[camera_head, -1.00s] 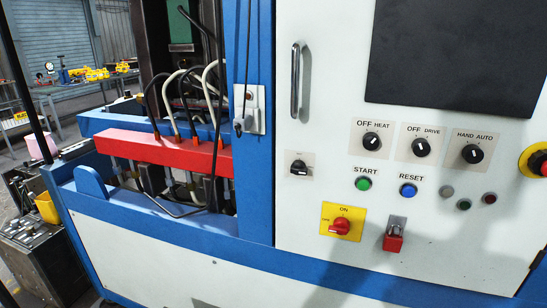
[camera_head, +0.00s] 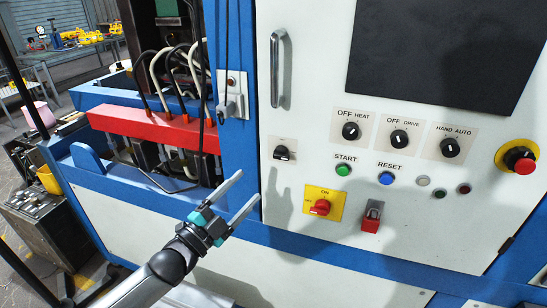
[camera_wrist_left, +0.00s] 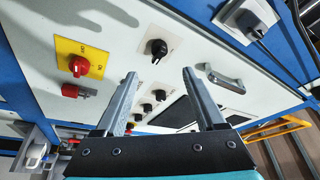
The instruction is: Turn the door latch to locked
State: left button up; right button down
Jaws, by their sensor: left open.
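The door latch is a small black knob on a pale plate (camera_head: 284,153) at the left edge of the white cabinet door (camera_head: 330,75), below the vertical door handle (camera_head: 278,68). It also shows in the left wrist view as a black knob (camera_wrist_left: 157,48) just beyond my fingertips. My left gripper (camera_head: 249,185) is open and empty, below and left of the latch, apart from it. In the left wrist view its two fingers (camera_wrist_left: 160,73) stand wide with the knob seen between and beyond them. My right gripper is not in view.
A yellow plate with a red rotary switch (camera_head: 321,207) and a red padlock (camera_head: 371,217) sit below right of the latch. Selector knobs (camera_head: 398,137), buttons and an emergency stop (camera_head: 519,161) lie further right. A blue post with a grey plug box (camera_head: 232,95) stands left.

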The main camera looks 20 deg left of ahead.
aim_at(275, 158)
pick_arm(q)
jog(key=x, duration=1.2)
jog(key=shift+a, duration=0.1)
jog(key=shift+c, duration=0.4)
grip_shut()
